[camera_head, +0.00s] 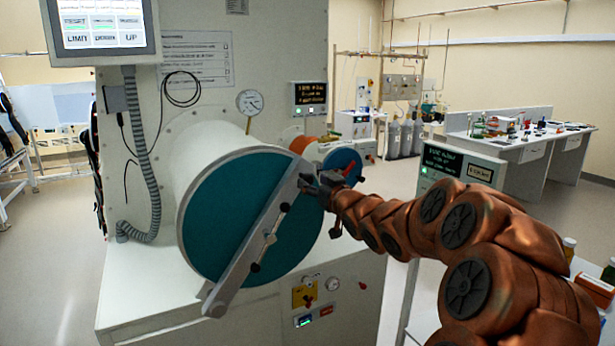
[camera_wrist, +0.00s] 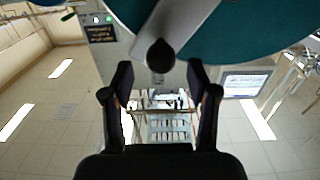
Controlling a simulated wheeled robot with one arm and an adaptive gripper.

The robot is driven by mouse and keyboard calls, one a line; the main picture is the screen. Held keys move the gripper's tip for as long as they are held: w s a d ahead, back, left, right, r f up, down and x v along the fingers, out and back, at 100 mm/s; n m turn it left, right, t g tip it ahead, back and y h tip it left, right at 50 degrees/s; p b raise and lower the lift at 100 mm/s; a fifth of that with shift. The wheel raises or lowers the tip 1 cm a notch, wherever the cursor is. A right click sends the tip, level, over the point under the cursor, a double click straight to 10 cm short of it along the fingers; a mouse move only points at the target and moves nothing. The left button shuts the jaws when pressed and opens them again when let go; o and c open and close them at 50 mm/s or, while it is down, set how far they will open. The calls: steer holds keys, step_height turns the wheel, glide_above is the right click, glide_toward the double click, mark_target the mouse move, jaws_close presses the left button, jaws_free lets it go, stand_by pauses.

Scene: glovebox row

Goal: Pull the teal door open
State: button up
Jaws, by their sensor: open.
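The teal door (camera_head: 228,205) is a large round disc on the end of a white cylinder and looks shut. A grey bar (camera_head: 232,280) crosses it diagonally, with a slim metal handle (camera_head: 270,238) and black knobs at its middle. My gripper (camera_head: 318,186) is near the bar's upper right end at the door's edge. In the wrist view, the teal door (camera_wrist: 240,30) and bar fill the top. My gripper (camera_wrist: 160,78) is open there, with a dark round knob (camera_wrist: 161,55) just beyond and between its fingertips. I cannot tell whether it touches anything.
A smaller cylinder with a blue round door (camera_head: 342,164) stands behind to the right. A screen (camera_head: 103,24) hangs at upper left. A display panel (camera_head: 455,163) stands behind my arm. The floor at the left (camera_head: 60,275) is clear. A bench (camera_head: 535,145) stands far right.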

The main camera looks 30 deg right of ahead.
mark_target(310, 180)
steer(key=shift+w+d+p, duration=0.15)
steer(key=shift+w+p, duration=0.35)
steer(key=shift+w, duration=1.55)
jaws_close()
